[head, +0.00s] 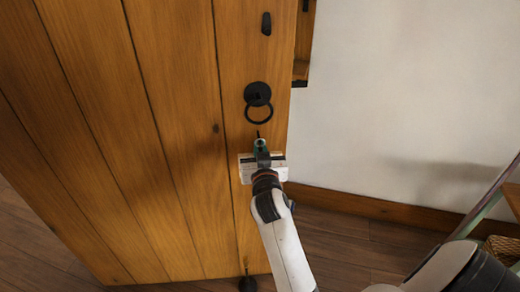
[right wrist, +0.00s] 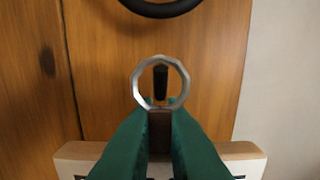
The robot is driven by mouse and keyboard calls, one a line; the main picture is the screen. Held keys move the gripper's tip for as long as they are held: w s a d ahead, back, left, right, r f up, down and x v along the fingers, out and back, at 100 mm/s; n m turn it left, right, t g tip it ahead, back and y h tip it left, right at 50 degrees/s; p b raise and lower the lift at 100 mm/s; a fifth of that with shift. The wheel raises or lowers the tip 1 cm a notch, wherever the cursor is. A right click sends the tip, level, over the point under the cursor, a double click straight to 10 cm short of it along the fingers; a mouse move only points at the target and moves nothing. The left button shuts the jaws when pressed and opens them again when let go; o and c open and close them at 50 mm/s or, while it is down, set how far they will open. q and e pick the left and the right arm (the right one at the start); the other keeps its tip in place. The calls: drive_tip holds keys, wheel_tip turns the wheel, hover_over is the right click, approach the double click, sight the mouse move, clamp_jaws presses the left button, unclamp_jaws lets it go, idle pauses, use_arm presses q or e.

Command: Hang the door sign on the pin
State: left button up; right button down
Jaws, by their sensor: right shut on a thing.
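The door sign is a pale cream board (head: 244,172) held against or just in front of the wooden door, below the ring handle. In the right wrist view its ends (right wrist: 75,158) show on both sides of my fingers. A metal ring (right wrist: 137,82) stands above the sign, on a dark brown tab. The dark pin (right wrist: 160,80) appears inside the ring's opening; I cannot tell whether the ring is around it or in front of it. The pin also shows in the head view (head: 258,133). My right gripper (head: 261,150) is shut on the tab; its green fingers hide the sign's middle.
The plank door (head: 170,130) carries a black ring handle (head: 258,95) just above the pin. A white wall (head: 400,90) is to the right. A green-framed rack with a basket (head: 502,248) stands at the right edge.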

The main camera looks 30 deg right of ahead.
drive_tip(key=shift+w+d+f, duration=0.4)
drive_tip(key=shift+w+f, duration=0.05)
drive_tip(key=shift+w, duration=0.25)
idle(1.1)
drive_tip(key=shift+s+f+b, duration=0.1)
drive_tip(key=shift+f+b, duration=0.45)
drive_tip(key=shift+b, duration=0.15)
